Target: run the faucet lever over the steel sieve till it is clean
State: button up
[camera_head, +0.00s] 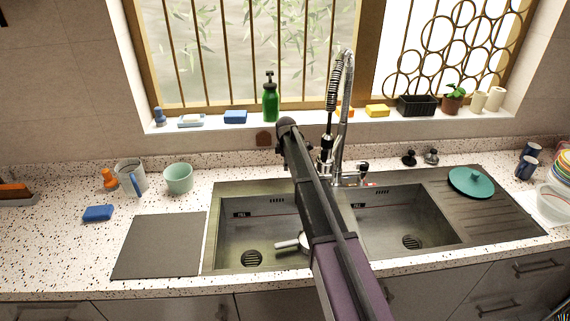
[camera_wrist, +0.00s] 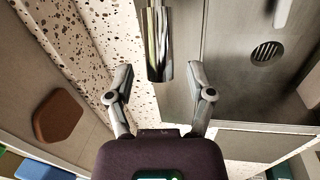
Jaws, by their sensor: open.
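The steel sieve (camera_head: 290,244) lies in the left basin; a pale handle shows and my arm hides much of the rest. A pale handle-like piece (camera_wrist: 283,12), probably the sieve's, shows at the wrist view's top edge. The tall spring faucet (camera_head: 344,110) stands behind the sink, with a small lever (camera_head: 363,171) at its base on the right. In the wrist view my gripper (camera_wrist: 159,71) is open and empty. A shiny steel cylinder of the faucet (camera_wrist: 158,45) appears between its fingertips; contact cannot be told. My arm hides the gripper in the head view.
The sink (camera_head: 217,232) has two basins. A green bottle (camera_head: 270,98) and sponges line the windowsill.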

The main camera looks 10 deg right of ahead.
jog(key=shift+w+f+b, duration=0.1)
jog(key=shift+f+b, duration=0.35)
jog(key=shift+f, duration=0.3)
grip_shut()
